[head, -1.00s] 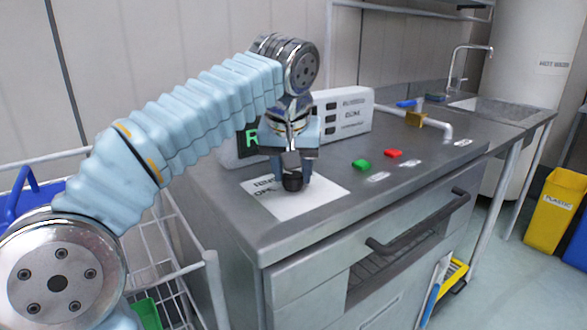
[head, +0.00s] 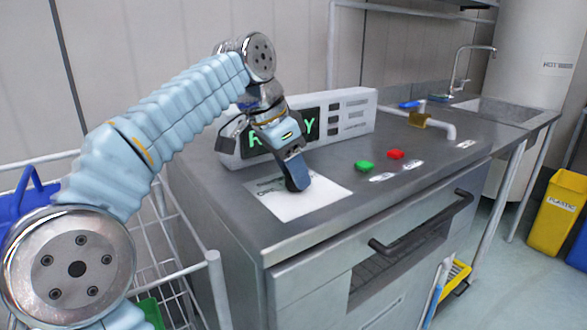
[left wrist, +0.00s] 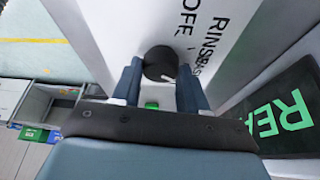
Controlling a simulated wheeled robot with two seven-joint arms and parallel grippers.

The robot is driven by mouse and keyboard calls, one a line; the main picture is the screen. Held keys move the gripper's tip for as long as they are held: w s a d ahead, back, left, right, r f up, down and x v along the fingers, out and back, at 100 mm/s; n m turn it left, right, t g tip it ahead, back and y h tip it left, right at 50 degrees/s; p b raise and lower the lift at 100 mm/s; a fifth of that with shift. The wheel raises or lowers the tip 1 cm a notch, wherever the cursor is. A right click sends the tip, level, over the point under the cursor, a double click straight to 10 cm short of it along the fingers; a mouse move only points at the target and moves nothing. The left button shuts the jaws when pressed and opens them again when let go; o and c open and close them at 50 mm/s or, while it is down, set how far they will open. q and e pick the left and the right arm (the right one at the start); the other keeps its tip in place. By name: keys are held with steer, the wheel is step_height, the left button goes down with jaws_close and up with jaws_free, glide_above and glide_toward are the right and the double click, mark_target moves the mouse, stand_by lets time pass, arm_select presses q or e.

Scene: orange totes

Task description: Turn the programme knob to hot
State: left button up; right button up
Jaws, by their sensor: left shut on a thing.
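The black round programme knob (left wrist: 159,63) shows in the left wrist view with a small white mark on its lower right edge. It stands on a white label plate (head: 315,201) on the steel counter. My left gripper (left wrist: 159,82) has one blue-grey finger on each side of the knob and is shut on it. In the head view my left gripper (head: 293,180) is tilted over the plate, and its near finger hides the knob. "OFF" and "RINS" can be read on the plate in the wrist view. Other lettering is partly covered; I cannot read "hot". My right gripper is out of view.
A panel with a green-lit display (head: 308,128) stands behind my gripper. A green button (head: 365,167) and a red button (head: 395,155) are on the counter to the right. A pipe with a brass valve (head: 421,120) is farther back. A wire trolley (head: 213,285) stands at left.

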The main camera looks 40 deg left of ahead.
arm_select(q)
steer(key=m+g+h, duration=0.1)
steer(key=m, duration=0.3)
steer(key=shift+w+a, duration=0.1)
steer(key=shift+a, duration=0.05)
steer(key=shift+m+g+h, duration=0.5)
steer(key=shift+m, duration=1.1)
steer(key=o, duration=1)
